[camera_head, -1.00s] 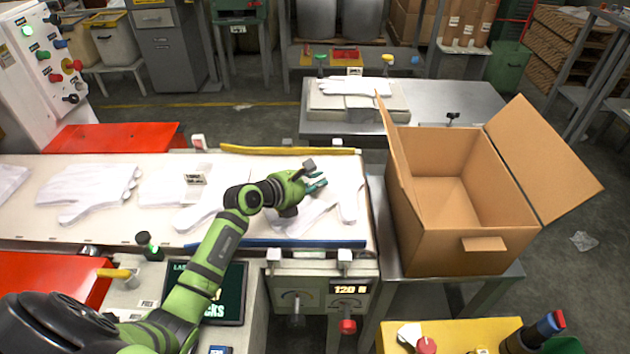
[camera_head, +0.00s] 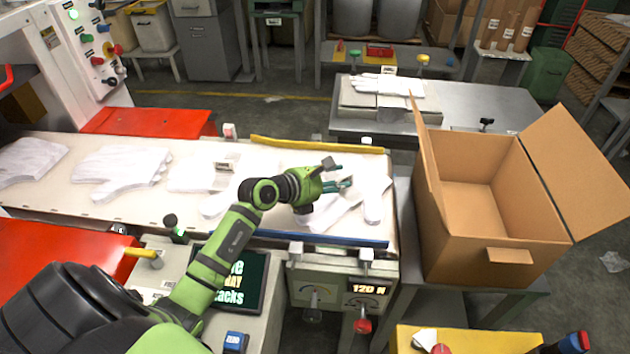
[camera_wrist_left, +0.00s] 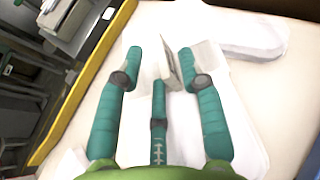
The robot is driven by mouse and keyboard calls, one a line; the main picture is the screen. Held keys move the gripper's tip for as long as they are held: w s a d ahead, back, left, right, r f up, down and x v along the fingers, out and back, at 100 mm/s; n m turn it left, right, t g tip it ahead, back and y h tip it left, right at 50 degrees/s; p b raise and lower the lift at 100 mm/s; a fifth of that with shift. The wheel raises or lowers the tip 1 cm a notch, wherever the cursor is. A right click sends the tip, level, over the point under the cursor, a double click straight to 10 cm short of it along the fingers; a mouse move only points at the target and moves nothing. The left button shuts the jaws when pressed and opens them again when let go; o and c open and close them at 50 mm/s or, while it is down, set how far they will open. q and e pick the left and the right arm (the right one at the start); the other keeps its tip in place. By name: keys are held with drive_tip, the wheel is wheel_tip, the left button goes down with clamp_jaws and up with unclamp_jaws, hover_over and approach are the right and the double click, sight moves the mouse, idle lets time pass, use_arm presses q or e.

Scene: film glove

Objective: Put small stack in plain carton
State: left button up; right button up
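White glove stacks lie along the pale belt (camera_head: 60,205). The small stack at the belt's right end (camera_head: 325,213) lies flat beneath my left gripper, and another white glove (camera_head: 373,200) lies just right of it. My left gripper (camera_head: 338,179) is over this stack with its teal fingers spread. In the left wrist view the fingers (camera_wrist_left: 160,75) stand apart above white gloves (camera_wrist_left: 205,115); I cannot tell whether they touch them. The plain carton (camera_head: 478,240) stands open and empty to the right of the belt. My right gripper is not in view.
The carton's raised flaps (camera_head: 575,160) stick out left and right. A yellow rail (camera_head: 315,146) edges the belt's far side. A grey table (camera_head: 465,105) behind holds another glove stack (camera_head: 385,84). A control box (camera_head: 340,288) sits below the belt's front edge.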

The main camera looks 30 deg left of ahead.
use_arm(q)
drive_tip(key=v, duration=0.8)
drive_tip(key=shift+s, duration=0.2)
drive_tip(key=shift+o, duration=0.6)
drive_tip(key=shift+s+a+r, duration=0.1)
drive_tip(key=shift+s+r, duration=0.1)
drive_tip(key=shift+s, duration=0.05)
drive_tip(key=shift+w+d+r, duration=0.1)
drive_tip(key=shift+d, duration=0.15)
drive_tip(key=w+d+m+g+h+b, duration=0.2)
drive_tip(key=w+d+g, duration=0.35)
drive_tip(key=d, duration=0.55)
drive_tip(key=r+n+g+y, duration=0.2)
drive_tip(key=g+y, duration=0.1)
drive_tip(key=y, duration=0.2)
hover_over(346, 175)
drive_tip(key=s, duration=0.3)
drive_tip(key=shift+a, duration=0.3)
drive_tip(key=shift+w+f, duration=0.25)
drive_tip(key=shift+f, duration=0.3)
drive_tip(key=x, duration=0.4)
drive_tip(key=p+x, duration=0.1)
drive_tip(key=x, duration=0.1)
drive_tip(key=shift+w+a+r, duration=0.1)
drive_tip(key=shift+w+a, duration=0.05)
drive_tip(key=shift+w, duration=0.1)
clamp_jaws()
